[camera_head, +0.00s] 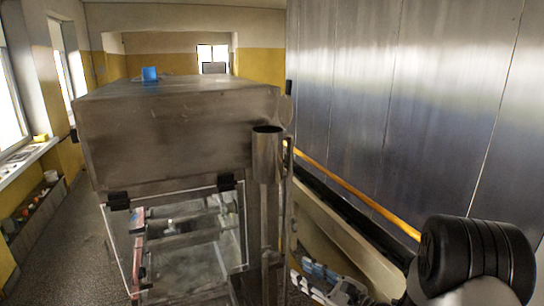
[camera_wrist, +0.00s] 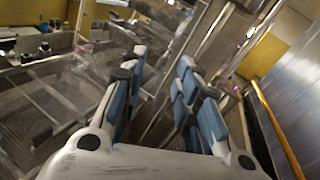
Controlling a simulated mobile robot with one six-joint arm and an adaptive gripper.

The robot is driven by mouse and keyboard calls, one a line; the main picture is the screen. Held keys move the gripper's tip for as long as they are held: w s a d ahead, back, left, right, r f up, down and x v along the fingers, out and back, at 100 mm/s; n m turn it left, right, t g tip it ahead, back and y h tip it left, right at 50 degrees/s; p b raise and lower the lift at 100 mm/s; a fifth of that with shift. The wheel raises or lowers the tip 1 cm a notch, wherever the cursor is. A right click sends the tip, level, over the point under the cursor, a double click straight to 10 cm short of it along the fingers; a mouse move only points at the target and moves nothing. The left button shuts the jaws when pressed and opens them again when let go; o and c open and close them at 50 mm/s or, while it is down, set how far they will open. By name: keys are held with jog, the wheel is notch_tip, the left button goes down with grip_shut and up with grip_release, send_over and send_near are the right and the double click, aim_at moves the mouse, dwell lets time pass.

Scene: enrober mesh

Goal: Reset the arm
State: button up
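My gripper (camera_wrist: 162,64) shows in the wrist view with its two blue-padded fingers apart. Nothing is held between them; machine parts show in the gap behind. In the head view my gripper (camera_head: 305,274) is low, right of centre, beside the steel machine (camera_head: 175,135) and partly cut off by the lower edge. My arm reaches in from the lower right. I cannot tell from these frames whether the fingers touch the machine.
The machine has a clear hinged panel (camera_head: 118,245) at its front and a steel cup (camera_head: 267,155) at its right corner. A blue object (camera_head: 149,74) sits on top. A metal wall (camera_head: 400,90) with a yellow rail (camera_head: 360,194) stands at right. Open floor (camera_head: 65,245) lies at left.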

jog(key=s+a+r+n+g+y+b, duration=0.2)
jog(key=s+a+r+n+g+b, duration=0.15)
jog(key=s+a+n+g, duration=0.4)
jog(key=s+a+f+n+g+h+b, duration=0.15)
jog(key=s+n, duration=0.25)
jog(key=s, duration=0.4)
jog(key=s+a+f+n+g+h+b, duration=0.1)
jog(key=s+n+g+h+b, duration=0.15)
jog(key=s, duration=0.55)
jog(key=s+d+f+n+t+h+b, duration=0.2)
jog(key=s+d+f+n+h+b, duration=0.1)
jog(key=d, duration=0.4)
jog(key=s+d+f+n+t+h+b, duration=0.2)
jog(key=s+d+f+n+h+b, duration=0.2)
jog(key=s+d+n+h, duration=0.3)
jog(key=shift+s+d+h+b, duration=0.3)
jog(key=shift+s+d+b, duration=0.2)
jog(key=shift+d, duration=0.2)
